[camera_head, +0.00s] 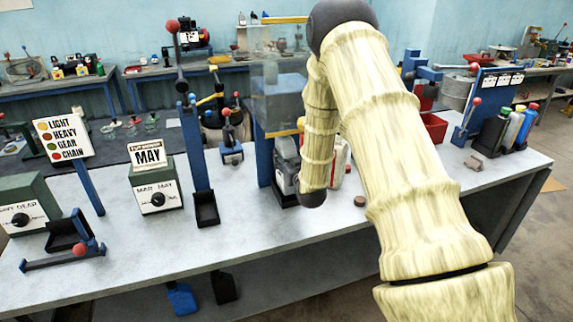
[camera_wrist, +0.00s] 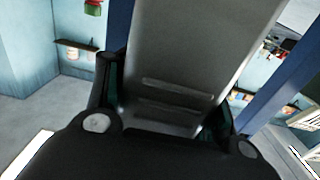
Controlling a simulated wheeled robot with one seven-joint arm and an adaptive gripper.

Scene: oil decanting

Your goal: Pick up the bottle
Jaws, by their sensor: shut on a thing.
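In the wrist view a grey, flat-sided bottle (camera_wrist: 190,55) with ridges across its lower face fills the space between the dark fingers of my gripper (camera_wrist: 162,98). The gripper is shut on it. In the head view a grey bottle shape (camera_head: 286,160) shows left of my wrist, below the clear tank, beside a blue post. It seems to be the held bottle; my gripper is mostly hidden there by my arm. I cannot tell whether the bottle touches its support.
The clear tank (camera_head: 278,85) stands close above my wrist. A white container with red (camera_head: 339,160) is partly hidden behind my arm. Several bottles (camera_head: 512,127) stand at right. The front middle bench (camera_head: 255,235) is clear.

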